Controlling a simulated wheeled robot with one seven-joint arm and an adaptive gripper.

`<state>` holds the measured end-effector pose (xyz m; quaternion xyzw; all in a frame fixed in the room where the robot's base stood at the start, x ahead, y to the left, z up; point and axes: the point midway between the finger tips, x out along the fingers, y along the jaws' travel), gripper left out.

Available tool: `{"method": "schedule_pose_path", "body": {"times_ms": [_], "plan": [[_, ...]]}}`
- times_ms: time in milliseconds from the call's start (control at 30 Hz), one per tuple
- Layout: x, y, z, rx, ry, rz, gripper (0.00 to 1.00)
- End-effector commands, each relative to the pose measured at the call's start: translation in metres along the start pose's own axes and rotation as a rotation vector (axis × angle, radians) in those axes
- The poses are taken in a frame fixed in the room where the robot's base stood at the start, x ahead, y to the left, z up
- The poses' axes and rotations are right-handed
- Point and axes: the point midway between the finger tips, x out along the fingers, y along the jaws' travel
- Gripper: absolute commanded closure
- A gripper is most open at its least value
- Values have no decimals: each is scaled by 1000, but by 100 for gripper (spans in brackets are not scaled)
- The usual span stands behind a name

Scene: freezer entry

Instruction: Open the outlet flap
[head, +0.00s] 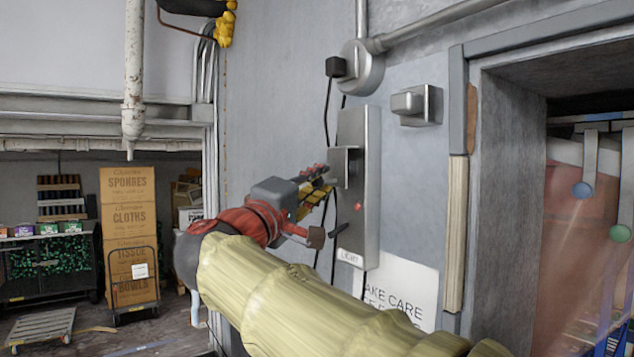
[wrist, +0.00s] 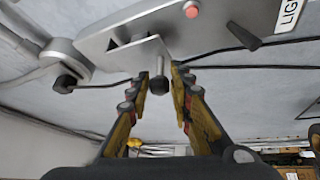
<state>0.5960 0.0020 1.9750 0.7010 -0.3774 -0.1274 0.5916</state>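A tall grey metal panel (head: 362,215) is mounted on the wall. A small metal flap (head: 346,166) stands out from its upper part; it also shows in the wrist view (wrist: 138,57), with dark gaps behind it. A small knob with a dark end (wrist: 159,84) sticks out by the flap's edge. My gripper (head: 325,176) is at the flap, its yellow and black fingers (wrist: 160,77) apart on either side of the knob. I see no firm grip, and cannot tell whether a finger touches it. In the head view my arm and gripper hide part of this.
Below the flap are a red light (head: 358,206) and a black lever (head: 339,230). A black plug (head: 335,66) with hanging cables is above left. A grey wall box (head: 416,105) and a doorway frame are to the right. Stacked cartons (head: 128,220) stand far left.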

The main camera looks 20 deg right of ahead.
Motion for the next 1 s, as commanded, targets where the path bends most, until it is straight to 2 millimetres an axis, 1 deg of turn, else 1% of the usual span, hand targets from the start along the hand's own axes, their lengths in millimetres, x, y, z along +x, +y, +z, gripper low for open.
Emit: {"method": "schedule_pose_path", "body": {"times_ms": [33,333,1000], "plan": [[0,0,0,0,0,0,83],[0,0,0,0,0,0,100],[0,-1,-1,-2,-7,1,100]]}}
